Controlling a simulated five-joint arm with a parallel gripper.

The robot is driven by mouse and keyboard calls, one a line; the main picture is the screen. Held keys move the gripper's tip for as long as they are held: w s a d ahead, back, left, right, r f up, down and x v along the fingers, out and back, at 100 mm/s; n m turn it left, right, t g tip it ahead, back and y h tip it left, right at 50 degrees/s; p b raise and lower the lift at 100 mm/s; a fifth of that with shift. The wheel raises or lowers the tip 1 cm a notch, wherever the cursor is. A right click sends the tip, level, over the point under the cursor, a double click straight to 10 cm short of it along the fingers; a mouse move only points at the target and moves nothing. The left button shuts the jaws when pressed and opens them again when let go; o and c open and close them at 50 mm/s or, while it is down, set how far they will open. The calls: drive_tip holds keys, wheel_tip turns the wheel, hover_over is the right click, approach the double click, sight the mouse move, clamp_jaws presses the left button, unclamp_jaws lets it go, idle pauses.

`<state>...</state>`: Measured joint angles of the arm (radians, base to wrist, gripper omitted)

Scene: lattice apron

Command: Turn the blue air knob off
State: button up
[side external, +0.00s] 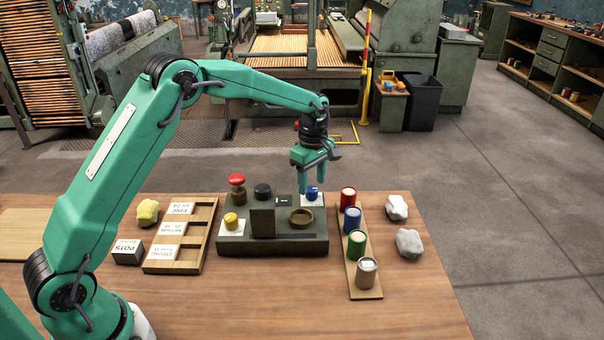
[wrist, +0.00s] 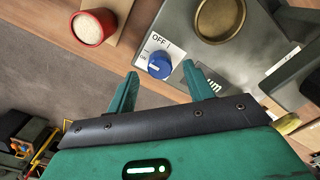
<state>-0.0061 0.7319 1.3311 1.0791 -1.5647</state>
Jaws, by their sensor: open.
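The blue air knob (side external: 312,193) sits on a white label at the far right corner of a grey-green control box (side external: 290,246). In the wrist view the blue knob (wrist: 161,66) has a white mark pointing left, toward the ON print on its label (wrist: 160,42); OFF is printed above the knob. My gripper (side external: 313,187) points down at the knob, with its fingers open. In the wrist view the fingertips of my gripper (wrist: 160,70) lie on either side of the knob, with gaps showing; I cannot tell their exact height.
The box also carries a red mushroom button (side external: 236,181), a yellow knob (side external: 231,220), a black knob (side external: 262,190) and a brass ring (side external: 301,217). A board with several coloured tins (side external: 349,197) stands close on the right. A wooden tray (side external: 205,240) lies left.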

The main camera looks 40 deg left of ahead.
drive_tip(key=shift+f, duration=0.95)
drive_tip(key=c, duration=1)
